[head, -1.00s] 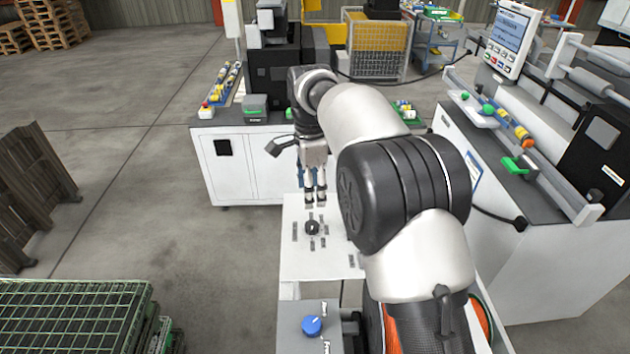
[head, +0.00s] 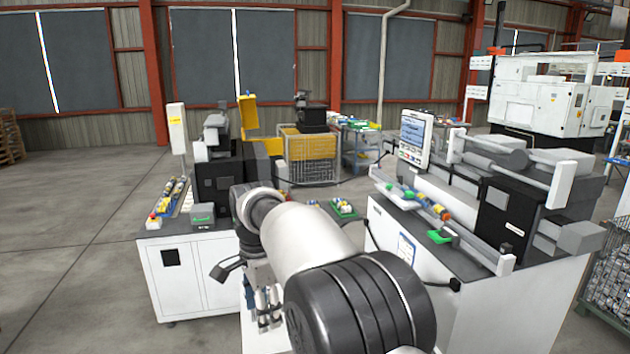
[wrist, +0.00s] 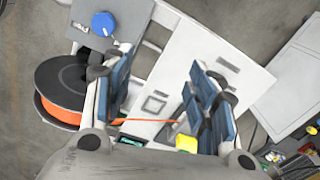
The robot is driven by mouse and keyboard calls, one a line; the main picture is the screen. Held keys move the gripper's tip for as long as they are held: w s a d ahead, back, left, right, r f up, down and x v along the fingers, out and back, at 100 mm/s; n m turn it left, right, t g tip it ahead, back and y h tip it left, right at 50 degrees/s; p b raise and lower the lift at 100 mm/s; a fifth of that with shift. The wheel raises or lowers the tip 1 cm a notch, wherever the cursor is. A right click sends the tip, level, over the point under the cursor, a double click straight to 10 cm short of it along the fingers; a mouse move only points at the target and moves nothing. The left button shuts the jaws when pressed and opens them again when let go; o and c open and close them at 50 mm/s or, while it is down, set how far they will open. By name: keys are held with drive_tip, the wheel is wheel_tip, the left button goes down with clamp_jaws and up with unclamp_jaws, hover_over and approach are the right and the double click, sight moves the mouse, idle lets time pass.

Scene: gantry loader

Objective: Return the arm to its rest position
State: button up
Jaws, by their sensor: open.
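My gripper (head: 269,318) hangs low in front of the white cabinet in the head view, pointing down. In the wrist view my gripper (wrist: 160,105) shows two blue-padded fingers set well apart, with nothing held between them. Below the fingers is a white plate (wrist: 205,45) with grey marks and slots. My arm is bent, with its large dark joint low in the head view.
A white cabinet (head: 197,275) stands behind my gripper. A bench with a loader rail and screen (head: 413,135) stands at the right. In the wrist view, an orange reel (wrist: 65,90) and a blue knob (wrist: 103,24) lie left. Open floor (head: 75,230) is at the left.

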drive_tip(key=s+d+n+b, duration=0.2)
drive_tip(key=s+d+b, duration=0.2)
drive_tip(key=d, duration=0.1)
drive_tip(key=s+d+f+n+t+b, duration=0.1)
drive_tip(key=s+d+n+b, duration=0.1)
drive_tip(key=s+d+b, duration=0.2)
drive_tip(key=s+d+f+n+t+b, duration=0.1)
drive_tip(key=s+d+n+b, duration=0.1)
drive_tip(key=d, duration=0.6)
drive_tip(key=shift+s+d+f+b, duration=0.1)
drive_tip(key=shift+s+d+b, duration=0.05)
drive_tip(key=shift+s+b, duration=0.4)
drive_tip(key=shift+s+d+f+b, duration=0.1)
drive_tip(key=shift+s+b, duration=0.25)
drive_tip(key=shift+s, duration=0.35)
drive_tip(key=s+d+f+n+t+b, duration=0.1)
drive_tip(key=s+d+f+n+b, duration=0.2)
drive_tip(key=s+f, duration=0.4)
drive_tip(key=s+d+f+n+t+b, duration=0.1)
drive_tip(key=s+d+f+n+b, duration=0.2)
drive_tip(key=s+d+f+b, duration=0.2)
drive_tip(key=s+f+b, duration=0.1)
drive_tip(key=s+f, duration=0.2)
drive_tip(key=s, duration=0.2)
drive_tip(key=shift+s+f, duration=0.15)
drive_tip(key=shift+s, duration=0.25)
drive_tip(key=shift+c, duration=0.2)
